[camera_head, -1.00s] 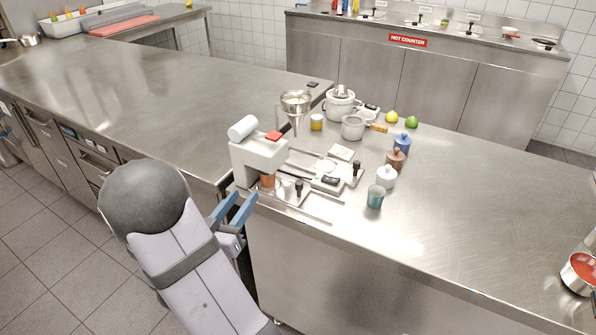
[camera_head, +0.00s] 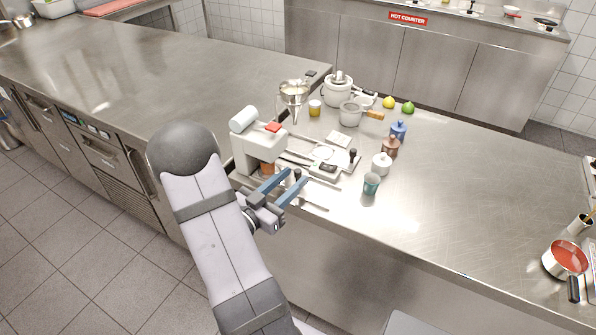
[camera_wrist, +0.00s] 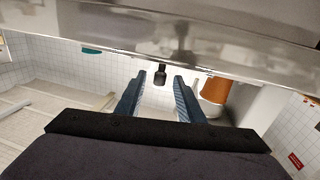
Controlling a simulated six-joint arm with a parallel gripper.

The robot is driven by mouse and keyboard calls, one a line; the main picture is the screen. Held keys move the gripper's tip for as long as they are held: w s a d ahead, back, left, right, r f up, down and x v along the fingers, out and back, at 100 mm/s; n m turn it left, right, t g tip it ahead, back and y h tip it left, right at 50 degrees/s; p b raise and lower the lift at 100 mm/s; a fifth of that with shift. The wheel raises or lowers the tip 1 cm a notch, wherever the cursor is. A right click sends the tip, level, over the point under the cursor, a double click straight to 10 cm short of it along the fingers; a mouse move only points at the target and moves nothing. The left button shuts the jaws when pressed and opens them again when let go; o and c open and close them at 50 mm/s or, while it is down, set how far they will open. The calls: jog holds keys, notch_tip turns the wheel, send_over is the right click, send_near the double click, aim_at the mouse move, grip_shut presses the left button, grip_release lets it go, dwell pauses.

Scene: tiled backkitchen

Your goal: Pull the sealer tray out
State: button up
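The sealer (camera_head: 262,150) is a white machine with a white roll and a red block on top, at the near left corner of the steel counter. An orange cup sits under its head and shows in the wrist view (camera_wrist: 215,89). The sealer tray (camera_head: 283,184) lies low at its front, partly hidden by my fingers. Its upright black knob (camera_head: 297,174) also shows in the wrist view (camera_wrist: 160,76). My gripper (camera_head: 297,177) is open, its blue fingers on either side of the knob. I see gaps to the knob on both sides in the wrist view (camera_wrist: 160,78).
Beside the sealer lies another flat tray with a black knob (camera_head: 353,153). A funnel stand (camera_head: 294,92) is behind. The right counter is mostly clear.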

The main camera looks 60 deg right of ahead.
aim_at(296, 176)
jog(key=shift+s+d+p, duration=0.15)
jog(key=shift+d, duration=0.7)
jog(key=shift+s+d+p, duration=0.1)
jog(key=shift+d+p, duration=0.05)
jog(key=shift+d, duration=0.65)
jog(key=shift+s, duration=0.1)
grip_shut()
